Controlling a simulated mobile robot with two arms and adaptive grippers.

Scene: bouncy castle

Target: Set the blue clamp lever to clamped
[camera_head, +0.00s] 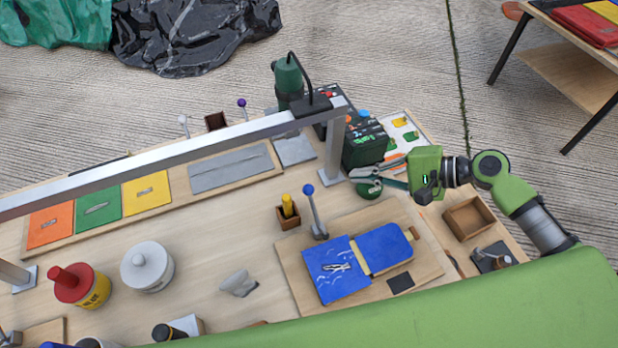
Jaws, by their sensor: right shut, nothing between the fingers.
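The blue clamp lever (308,190) is a grey rod with a blue ball knob. It stands nearly upright, leaning slightly left, on a small grey base beside the blue panels (340,270). My right gripper (372,182) reaches in from the right, its fingers pointing left. It is shut and empty, to the right of the lever's knob and apart from it. A round green thing partly shows around its fingertips, and I cannot tell whether they touch. My left gripper is not in view.
A grey overhead bar (180,150) crosses the table, its post (335,150) behind the lever. A small box with a yellow item (288,213) stands left of the lever. Dark boxes (362,142) stand behind my gripper. An open wooden tray (468,218) lies to the right.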

